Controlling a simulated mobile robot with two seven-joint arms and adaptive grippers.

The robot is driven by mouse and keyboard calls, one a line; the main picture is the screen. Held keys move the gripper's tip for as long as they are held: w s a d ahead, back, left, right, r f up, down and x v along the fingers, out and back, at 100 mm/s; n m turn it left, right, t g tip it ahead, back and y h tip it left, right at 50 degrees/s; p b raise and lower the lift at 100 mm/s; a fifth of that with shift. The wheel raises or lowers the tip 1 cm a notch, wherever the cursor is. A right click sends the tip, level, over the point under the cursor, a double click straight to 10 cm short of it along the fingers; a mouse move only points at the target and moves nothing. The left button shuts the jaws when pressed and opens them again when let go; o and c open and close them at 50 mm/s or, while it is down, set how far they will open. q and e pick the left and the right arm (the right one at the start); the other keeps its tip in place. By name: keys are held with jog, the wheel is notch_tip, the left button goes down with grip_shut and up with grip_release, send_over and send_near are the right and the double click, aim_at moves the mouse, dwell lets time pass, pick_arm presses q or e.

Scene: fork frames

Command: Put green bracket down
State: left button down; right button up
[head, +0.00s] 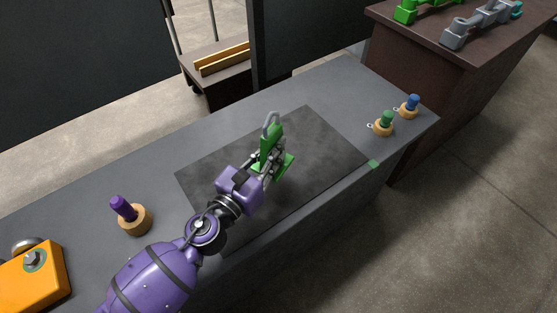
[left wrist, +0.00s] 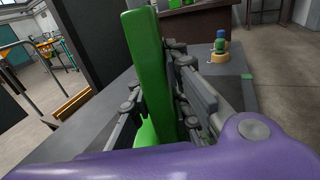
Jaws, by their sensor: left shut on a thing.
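The green bracket (head: 272,138) is at my left gripper (head: 270,160) over the dark mat (head: 325,150) on the grey bench. It has an upright plate, a lower green part, and a grey loop at its top. My left gripper is shut on the upright plate. In the left wrist view the green bracket (left wrist: 150,75) stands between the fingers of the left gripper (left wrist: 165,95). I cannot tell whether its lower part touches the mat. My right gripper is not in view.
A purple-handled tool on a wooden base (head: 133,217) and an orange block (head: 32,275) are at the left. Green (head: 385,122) and blue (head: 410,105) handled pieces stand at the right end. A brown cabinet (head: 440,70) stands beyond. The mat around the bracket is clear.

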pick_arm(q)
jog(key=f, duration=0.1)
jog(key=w+f, duration=0.1)
jog(key=d+f+b, duration=0.1)
jog(key=shift+w, duration=0.3)
jog(key=shift+w+d+f+b, duration=0.15)
jog(key=shift+w+f+b, duration=0.15)
jog(key=shift+w+f, duration=0.1)
jog(key=f, duration=0.1)
jog(key=f+b, duration=0.2)
jog(key=shift+w+d+f, duration=0.15)
jog(key=shift+w+f, duration=0.1)
jog(key=shift+f, duration=0.1)
jog(key=shift+r, duration=0.1)
jog(key=shift+f+b, duration=0.6)
jog(key=shift+b, duration=0.15)
jog(key=c, duration=1.6)
grip_release()
jog(key=shift+s+f, duration=0.1)
jog(key=shift+f, duration=0.05)
jog(key=shift+c, duration=0.2)
